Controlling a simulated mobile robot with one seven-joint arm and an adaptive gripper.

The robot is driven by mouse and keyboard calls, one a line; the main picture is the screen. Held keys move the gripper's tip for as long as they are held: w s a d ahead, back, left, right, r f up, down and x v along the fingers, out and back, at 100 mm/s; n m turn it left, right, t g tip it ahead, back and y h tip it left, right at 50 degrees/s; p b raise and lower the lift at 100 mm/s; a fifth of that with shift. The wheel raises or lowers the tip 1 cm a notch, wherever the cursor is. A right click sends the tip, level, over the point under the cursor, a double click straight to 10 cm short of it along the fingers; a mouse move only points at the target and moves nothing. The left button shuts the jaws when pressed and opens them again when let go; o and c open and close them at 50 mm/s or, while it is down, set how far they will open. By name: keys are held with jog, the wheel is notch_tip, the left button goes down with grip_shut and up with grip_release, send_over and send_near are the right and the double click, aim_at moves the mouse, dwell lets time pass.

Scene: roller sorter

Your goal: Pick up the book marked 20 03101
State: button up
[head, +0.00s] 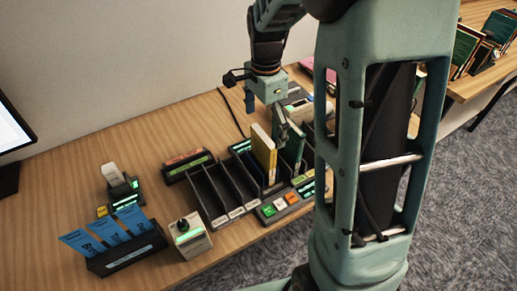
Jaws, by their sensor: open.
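A yellow book (262,152) stands upright in a slot of the dark rack (207,193). A dark green book (295,147) stands just to its right, partly behind my arm. I cannot read any marking, so I cannot tell which book is 20 03101. My gripper (265,111) points down above these two books, open. One finger is left of the yellow book's top, and the other is close above the gap between the books. I cannot tell whether it touches either one.
Left slots of the rack look empty. A button panel (281,205) sits at its front. A knob box (190,237), a holder of blue cards (125,246) and a scanner (118,180) stand left. More books (468,48) are at far right. My column hides the rack's right side.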

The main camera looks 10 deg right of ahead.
aim_at(263, 149)
notch_tip(263, 149, down, 10)
jog(key=shift+w, duration=0.15)
jog(key=c, duration=1.5)
jog(key=shift+r, duration=0.1)
